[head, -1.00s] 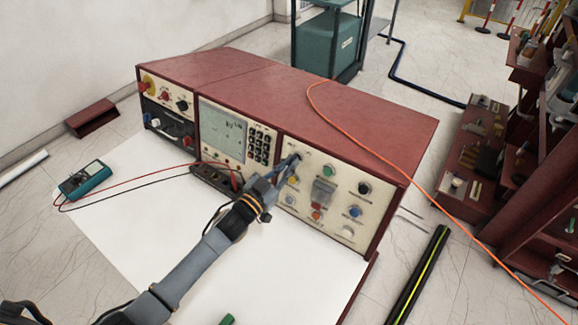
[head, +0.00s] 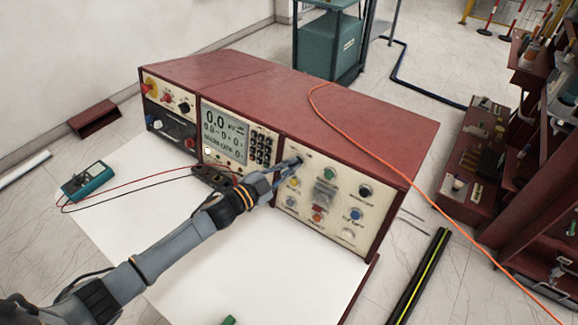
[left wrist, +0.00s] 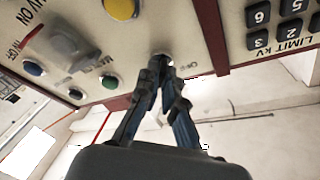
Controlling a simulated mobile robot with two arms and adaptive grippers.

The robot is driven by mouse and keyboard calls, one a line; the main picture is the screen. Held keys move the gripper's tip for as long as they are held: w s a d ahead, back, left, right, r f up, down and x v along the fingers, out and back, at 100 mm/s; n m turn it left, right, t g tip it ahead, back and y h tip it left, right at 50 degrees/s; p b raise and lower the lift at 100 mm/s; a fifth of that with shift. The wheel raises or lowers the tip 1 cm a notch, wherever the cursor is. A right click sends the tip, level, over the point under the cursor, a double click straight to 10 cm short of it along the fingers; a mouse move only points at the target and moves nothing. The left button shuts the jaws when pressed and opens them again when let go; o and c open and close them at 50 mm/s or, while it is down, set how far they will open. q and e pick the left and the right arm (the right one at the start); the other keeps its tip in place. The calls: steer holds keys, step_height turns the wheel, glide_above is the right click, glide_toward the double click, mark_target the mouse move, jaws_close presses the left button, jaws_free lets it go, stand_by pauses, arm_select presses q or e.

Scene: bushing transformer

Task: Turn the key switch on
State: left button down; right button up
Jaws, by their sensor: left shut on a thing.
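The key switch (head: 297,160) sits at the upper left of the right-hand panel on the red-topped console (head: 333,103). My left gripper (head: 292,167) reaches it from the front left, with its fingertips closed at the switch. In the left wrist view the fingertips (left wrist: 158,66) come together on the switch and hide most of it, key included. The console's display (head: 225,133) is lit and shows 0.0 and more text. My right gripper is not in view.
Coloured buttons, among them a green one (head: 330,174) and a blue one (head: 356,213), lie close to the switch. An orange cable (head: 375,135) crosses the console top. A teal multimeter (head: 88,180) with leads lies on the white tabletop (head: 165,240).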

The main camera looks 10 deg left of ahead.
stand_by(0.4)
arm_select(q)
steer(key=c, duration=1.5)
jaws_free()
steer(key=v, duration=1.2)
